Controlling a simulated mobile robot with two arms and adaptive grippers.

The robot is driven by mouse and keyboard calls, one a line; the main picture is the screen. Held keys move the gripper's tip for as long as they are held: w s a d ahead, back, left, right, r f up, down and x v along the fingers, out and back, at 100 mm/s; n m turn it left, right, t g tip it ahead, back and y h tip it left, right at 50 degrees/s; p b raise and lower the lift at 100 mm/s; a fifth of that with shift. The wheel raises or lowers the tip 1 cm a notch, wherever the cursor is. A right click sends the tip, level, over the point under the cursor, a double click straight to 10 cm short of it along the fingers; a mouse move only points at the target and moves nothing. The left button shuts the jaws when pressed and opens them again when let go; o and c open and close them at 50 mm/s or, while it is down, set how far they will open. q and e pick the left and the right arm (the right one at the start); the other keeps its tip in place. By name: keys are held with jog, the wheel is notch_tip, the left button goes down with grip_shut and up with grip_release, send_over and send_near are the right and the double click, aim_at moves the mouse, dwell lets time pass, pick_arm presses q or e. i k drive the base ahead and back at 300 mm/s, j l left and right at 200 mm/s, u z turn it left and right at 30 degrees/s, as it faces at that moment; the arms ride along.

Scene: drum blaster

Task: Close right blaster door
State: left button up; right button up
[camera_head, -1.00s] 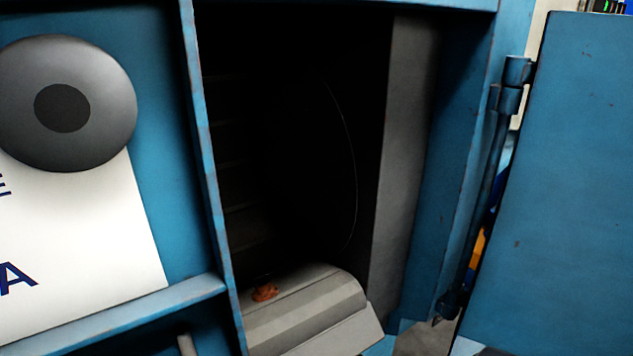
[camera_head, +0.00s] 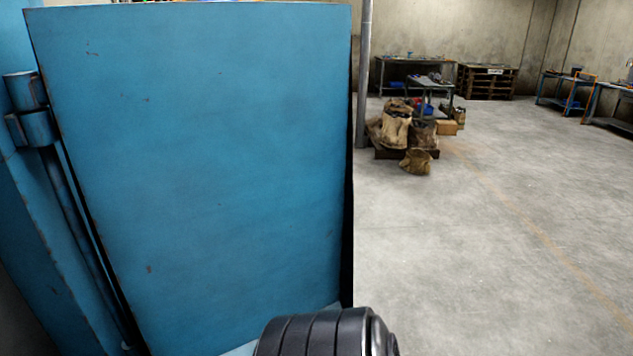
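The right blaster door (camera_head: 215,150) is a large scuffed blue panel that fills the left half of the view. It stands open, swung out from the blaster frame (camera_head: 25,210) at the far left. Its hinge (camera_head: 32,110) and a long vertical rod are on its left side. Its free edge is on the right, near the middle of the picture. A black ribbed part of my arm covers a bit of the door's lower right corner. The blaster opening is out of view. Neither gripper shows.
Open concrete floor (camera_head: 480,240) lies to the right of the door. Filled sacks (camera_head: 397,128) stand on a pallet farther back, beside a grey pole (camera_head: 363,70). Workbenches (camera_head: 410,72) and stacked pallets (camera_head: 487,82) line the back wall.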

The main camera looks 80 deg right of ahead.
aim_at(207, 145)
jog(key=k+l+z, duration=0.25)
jog(key=l, duration=0.9)
jog(key=l+z, duration=0.2)
jog(key=l, duration=0.9)
jog(key=l+u, duration=0.95)
jog(key=l, duration=0.2)
jog(key=k+l+u, duration=0.1)
jog(key=l+u, duration=0.35)
jog(key=k+l+u, duration=0.2)
jog(key=l+u, duration=0.25)
jog(key=l, duration=0.15)
